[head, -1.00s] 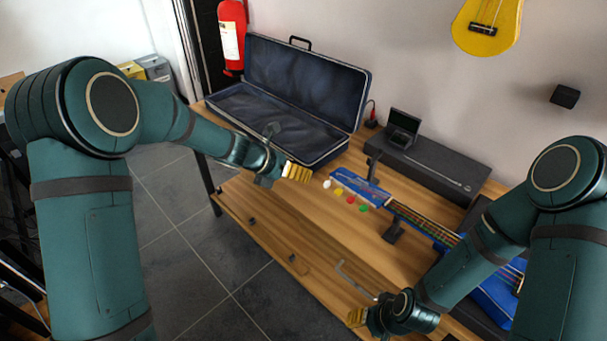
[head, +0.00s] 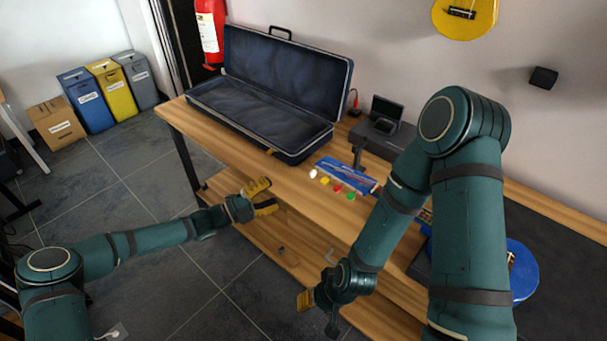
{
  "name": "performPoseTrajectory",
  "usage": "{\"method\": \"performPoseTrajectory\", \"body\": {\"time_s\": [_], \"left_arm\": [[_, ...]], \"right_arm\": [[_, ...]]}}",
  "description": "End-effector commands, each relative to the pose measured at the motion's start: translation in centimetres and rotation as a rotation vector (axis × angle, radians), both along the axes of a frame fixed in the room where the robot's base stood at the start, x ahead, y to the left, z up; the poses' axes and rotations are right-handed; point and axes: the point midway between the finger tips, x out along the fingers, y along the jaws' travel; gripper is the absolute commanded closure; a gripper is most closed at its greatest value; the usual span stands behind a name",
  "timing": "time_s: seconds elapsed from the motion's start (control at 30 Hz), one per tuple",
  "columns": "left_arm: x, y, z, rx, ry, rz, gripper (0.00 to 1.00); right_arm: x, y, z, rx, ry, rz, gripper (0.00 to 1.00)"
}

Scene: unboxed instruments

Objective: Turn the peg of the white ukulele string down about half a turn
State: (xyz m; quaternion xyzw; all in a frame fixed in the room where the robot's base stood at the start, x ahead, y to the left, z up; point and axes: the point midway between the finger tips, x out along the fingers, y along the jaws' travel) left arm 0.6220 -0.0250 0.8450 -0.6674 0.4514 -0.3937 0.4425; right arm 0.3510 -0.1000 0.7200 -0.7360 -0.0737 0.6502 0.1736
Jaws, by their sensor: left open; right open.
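The blue ukulele lies on the wooden bench. Its headstock (head: 346,174) points to the left and its round body (head: 524,272) is at the right. My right arm hides much of the neck. A row of small knobs shows along the near side of the headstock: white (head: 313,174), yellow (head: 325,181), red (head: 337,188) and green (head: 350,197). The strings are too small to tell apart. My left gripper (head: 264,198) is open and empty near the bench's front edge, left of the white knob and apart from it. My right gripper (head: 307,300) is open in front of the bench, well below the knobs.
An open dark-blue case (head: 262,148) stands behind the headstock on the left. A black box with a small screen (head: 386,108) is at the back. A lower shelf (head: 228,188) runs under the bench. Bare bench top lies between case and knobs.

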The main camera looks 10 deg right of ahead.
Motion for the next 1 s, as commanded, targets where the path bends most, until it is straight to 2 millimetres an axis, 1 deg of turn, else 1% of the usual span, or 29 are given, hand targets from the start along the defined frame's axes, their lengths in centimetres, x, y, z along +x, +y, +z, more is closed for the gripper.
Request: {"method": "performPoseTrajectory", "body": {"time_s": [0.17,0.4,0.6,0.8,1.0], "left_arm": [[0.6,-2.6,0.2,0.0,-0.002,-0.004,0.48],[1.9,-7.1,0.7,0.001,-0.003,-0.005,0.48],[2.9,-10.4,1.1,0.003,-0.002,-0.003,0.48],[3.5,-12.3,1.4,0.006,-0.004,-0.003,0.48],[3.7,-12.7,1.6,0.004,-0.002,-0.002,0.48]], "right_arm": [[0.1,0.0,-0.5,0.0,-0.003,-0.001,0.53],[0.3,-0.1,-1.5,-0.002,-0.007,-0.002,0.53],[0.4,-0.1,-2.2,-0.002,-0.009,-0.003,0.53],[0.5,-0.1,-2.5,-0.003,-0.012,-0.002,0.53],[0.5,-0.1,-2.6,-0.003,-0.013,-0.003,0.53]]}}
